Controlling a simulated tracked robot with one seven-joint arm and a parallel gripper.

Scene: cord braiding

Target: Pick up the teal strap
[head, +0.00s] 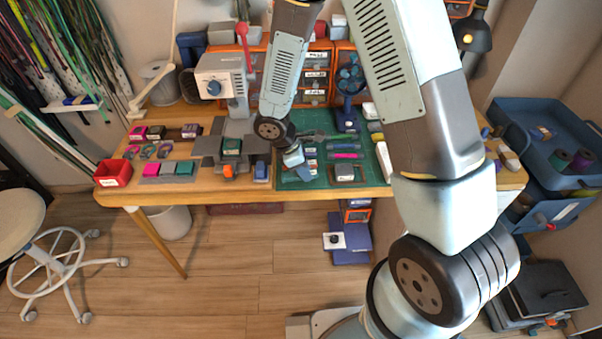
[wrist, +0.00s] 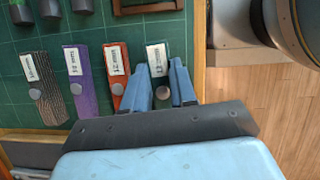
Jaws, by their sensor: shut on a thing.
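In the wrist view, the dark teal strap (wrist: 157,66) lies on the green mat, with a white label and a round grey snap. My gripper (wrist: 165,84) has its two blue fingers on either side of the strap, shut on it near its near end. The fingers hide part of the strap. In the head view my gripper (head: 299,169) is down at the left part of the green mat (head: 290,183), and the strap cannot be made out there.
An orange strap (wrist: 117,75), a purple strap (wrist: 84,80) and a patterned grey strap (wrist: 45,85) lie in a row to the left, the orange one close to my finger. A white machine (head: 222,78) stands behind on the left. A red tray (head: 113,173) sits at the table's left end.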

